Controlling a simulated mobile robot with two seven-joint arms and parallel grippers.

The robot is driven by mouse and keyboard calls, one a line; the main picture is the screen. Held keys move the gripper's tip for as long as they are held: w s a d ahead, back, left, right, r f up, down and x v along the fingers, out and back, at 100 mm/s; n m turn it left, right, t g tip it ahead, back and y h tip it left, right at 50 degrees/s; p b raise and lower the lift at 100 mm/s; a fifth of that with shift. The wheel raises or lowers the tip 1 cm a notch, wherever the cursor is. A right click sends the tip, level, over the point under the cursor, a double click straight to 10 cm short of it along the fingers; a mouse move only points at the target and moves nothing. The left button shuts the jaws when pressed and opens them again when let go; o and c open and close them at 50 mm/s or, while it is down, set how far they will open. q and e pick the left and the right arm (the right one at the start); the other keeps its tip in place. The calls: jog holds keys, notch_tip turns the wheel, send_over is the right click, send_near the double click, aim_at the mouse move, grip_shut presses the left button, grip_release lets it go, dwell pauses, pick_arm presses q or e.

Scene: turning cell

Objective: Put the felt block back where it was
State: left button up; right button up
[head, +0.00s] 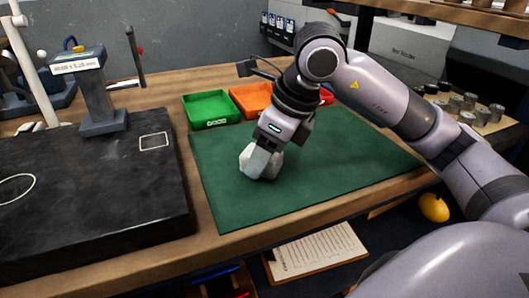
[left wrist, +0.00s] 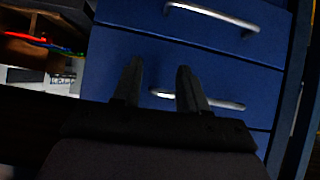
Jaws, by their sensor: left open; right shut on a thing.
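My right gripper (head: 262,172) reaches down over the green mat (head: 225,205), left of its middle. It is shut on a pale grey thing, apparently the felt block (head: 248,160); fingers and block are hard to tell apart. The block is low over the mat; I cannot tell whether it touches it. A black slab (head: 110,225) left of the mat has an empty white rectangular outline (head: 155,141) and a white round outline (head: 15,188), cut by the picture edge. My left gripper (left wrist: 158,78) is open and empty in the left wrist view.
Green (head: 210,108) and orange (head: 250,98) trays stand behind the mat. A grey stand (head: 100,100) is at the slab's rear. Metal cylinders (head: 468,101) stand at the right. Blue drawers (left wrist: 200,58) face my left gripper. A clipboard (head: 318,252) lies below the bench edge.

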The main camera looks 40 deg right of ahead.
jog(key=shift+f, duration=0.2)
jog(key=o, duration=0.9)
jog(key=shift+r, duration=0.25)
jog(key=p+v, duration=0.2)
jog(key=v, duration=1)
jog(key=shift+w, duration=0.1)
